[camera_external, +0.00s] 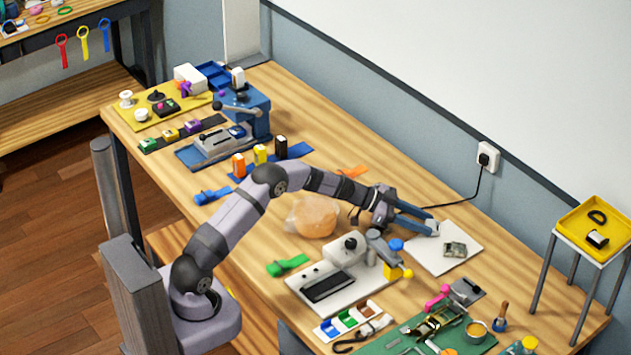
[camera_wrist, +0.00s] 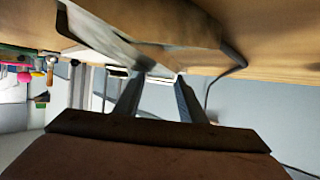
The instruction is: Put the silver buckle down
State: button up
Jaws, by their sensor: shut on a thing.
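In the wrist view the fingers (camera_wrist: 160,78) close in on a thin pale piece, just by the mat (camera_wrist: 110,40). I cannot tell whether the piece touches the mat. A grey-green squarish item (camera_external: 455,249) lies on the mat, just right of the fingertips.
A white device (camera_external: 349,249) and a blue-topped yellow-ended tool (camera_external: 397,264) stand left of the mat. A black cable (camera_external: 470,195) runs to the wall socket. A yellow tray (camera_external: 592,228) stands at right.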

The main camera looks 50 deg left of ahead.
jog(key=o, duration=1.1)
jog(key=shift+f, duration=0.15)
jog(key=shift+a+r, duration=0.1)
jog(key=shift+r, duration=0.15)
jog(key=shift+s+a+r, duration=0.1)
jog(key=shift+s+a, duration=0.1)
jog(key=shift+s, duration=0.05)
jog(key=shift+v, duration=1.2)
notch_tip(320, 180, up, 7)
jog(key=shift+d+f, duration=0.1)
jog(key=shift+d, duration=0.05)
